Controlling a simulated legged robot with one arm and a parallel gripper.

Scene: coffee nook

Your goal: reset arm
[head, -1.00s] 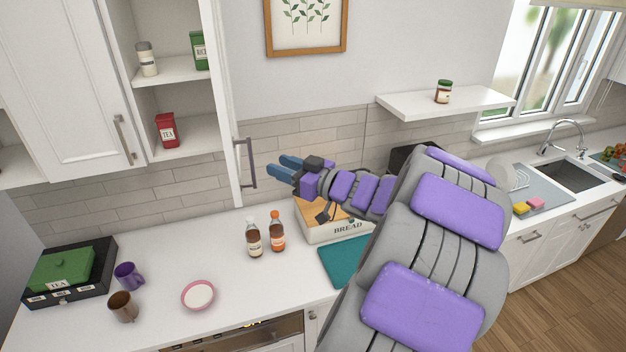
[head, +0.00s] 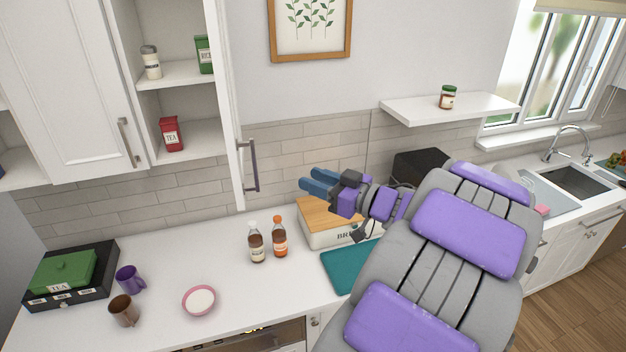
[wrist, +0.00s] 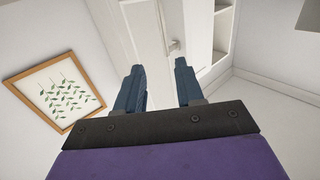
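My gripper (head: 308,181) is in the air above the back of the counter, in front of the tiled wall and just above the bread box (head: 316,233). Its two blue fingers point left. In the wrist view the fingers (wrist: 158,85) stand apart with nothing between them, so it is open and empty. My purple and grey arm is folded back toward the lower right and hides part of the bread box and counter.
Two bottles (head: 257,243) (head: 279,238) stand left of the bread box. An open cabinet door (head: 228,120) hangs left of my gripper. A wall shelf (head: 449,107) holds a jar (head: 447,97). A pink bowl (head: 199,300), mugs (head: 130,280) (head: 124,310) and a tea box (head: 72,276) stand farther left.

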